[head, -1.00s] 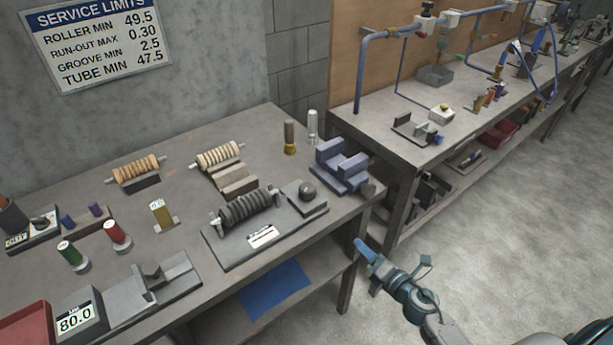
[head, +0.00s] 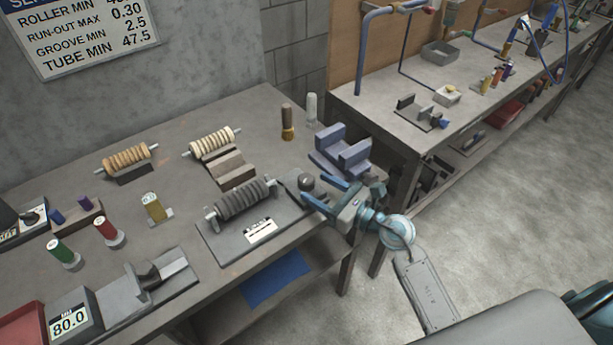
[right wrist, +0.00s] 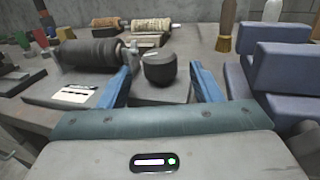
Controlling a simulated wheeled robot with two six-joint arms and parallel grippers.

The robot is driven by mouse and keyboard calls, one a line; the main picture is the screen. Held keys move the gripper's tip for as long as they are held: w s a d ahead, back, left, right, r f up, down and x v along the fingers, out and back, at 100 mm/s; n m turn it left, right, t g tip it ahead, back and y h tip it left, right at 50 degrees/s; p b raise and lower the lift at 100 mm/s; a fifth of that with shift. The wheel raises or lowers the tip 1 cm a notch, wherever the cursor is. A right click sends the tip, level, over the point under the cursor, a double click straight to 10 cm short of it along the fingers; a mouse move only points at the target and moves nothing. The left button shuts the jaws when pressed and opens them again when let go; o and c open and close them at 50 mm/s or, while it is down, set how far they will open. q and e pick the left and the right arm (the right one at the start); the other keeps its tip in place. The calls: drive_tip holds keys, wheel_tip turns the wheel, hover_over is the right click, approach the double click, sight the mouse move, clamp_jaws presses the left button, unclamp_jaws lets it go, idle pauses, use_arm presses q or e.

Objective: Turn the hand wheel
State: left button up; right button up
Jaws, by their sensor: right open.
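The hand wheel, a small dark round knob (head: 306,182), sits on a grey plate at the right end of the roller fixture. In the right wrist view the knob (right wrist: 160,70) shows centred between my fingertips. My right gripper (head: 311,188) is open, its blue fingers pointing at the knob from the right, one to each side. I cannot tell whether either finger touches it. A dark ribbed roller (head: 243,198) lies in the fixture left of the knob; it also shows in the right wrist view (right wrist: 90,54). My left gripper is not in view.
Blue-grey V-blocks (head: 341,150) stand close behind my right gripper; they also show at right in the wrist view (right wrist: 285,85). A brush (head: 287,122) and pale cylinder (head: 311,109) stand farther back. Two more rollers lie behind the fixture.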

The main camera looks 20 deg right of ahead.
sight(313, 185)
drive_tip(key=shift+p+x, duration=0.45)
drive_tip(key=shift+x, duration=1.75)
drive_tip(key=shift+c, duration=0.2)
drive_tip(key=c, duration=0.9)
